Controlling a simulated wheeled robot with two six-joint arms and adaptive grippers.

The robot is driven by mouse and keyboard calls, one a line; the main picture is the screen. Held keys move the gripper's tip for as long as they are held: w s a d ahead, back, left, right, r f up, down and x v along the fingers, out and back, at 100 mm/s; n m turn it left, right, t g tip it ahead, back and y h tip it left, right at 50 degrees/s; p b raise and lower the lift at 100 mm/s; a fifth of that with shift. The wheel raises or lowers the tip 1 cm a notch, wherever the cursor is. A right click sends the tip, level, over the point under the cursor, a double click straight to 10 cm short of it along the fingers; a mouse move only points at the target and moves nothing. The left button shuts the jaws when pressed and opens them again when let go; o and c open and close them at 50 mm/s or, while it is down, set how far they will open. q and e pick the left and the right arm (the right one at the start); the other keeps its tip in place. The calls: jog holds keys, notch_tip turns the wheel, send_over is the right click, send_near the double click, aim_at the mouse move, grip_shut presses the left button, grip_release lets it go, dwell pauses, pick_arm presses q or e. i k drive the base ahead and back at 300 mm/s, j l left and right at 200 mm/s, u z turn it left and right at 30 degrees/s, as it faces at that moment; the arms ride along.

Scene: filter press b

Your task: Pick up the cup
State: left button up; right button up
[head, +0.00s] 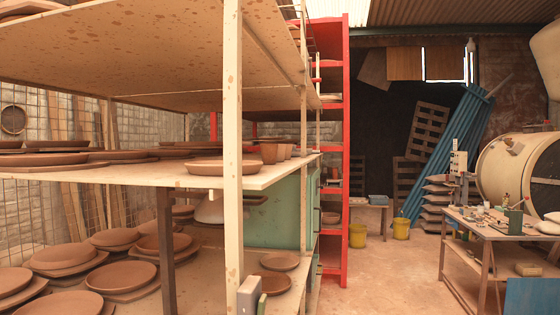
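Several small brown clay cups stand close together near the right end of the middle shelf; the nearest cup (268,153) is partly beside a shallow clay dish (222,167). A dark green cup-like container (515,222) stands on the workbench at the right, with thin tools showing above its rim. I cannot tell which of these is the cup named in the task. Neither of my grippers is in view.
A pale shelf rack (232,130) fills the left, its front post close by. Clay plates (62,252) cover the lower shelf. A cluttered workbench (478,228) stands right. The floor (385,275) between rack and bench is clear.

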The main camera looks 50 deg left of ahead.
aim_at(268, 152)
jog(key=i+l+u, duration=0.15)
jog(key=i+u, duration=0.25)
jog(key=i+l+u, duration=0.3)
jog(key=u, duration=0.15)
jog(key=i+l+u, duration=0.7)
jog(key=l+u, duration=0.15)
jog(key=i+l+u, duration=0.15)
jog(key=l+u, duration=0.25)
jog(key=l, duration=0.25)
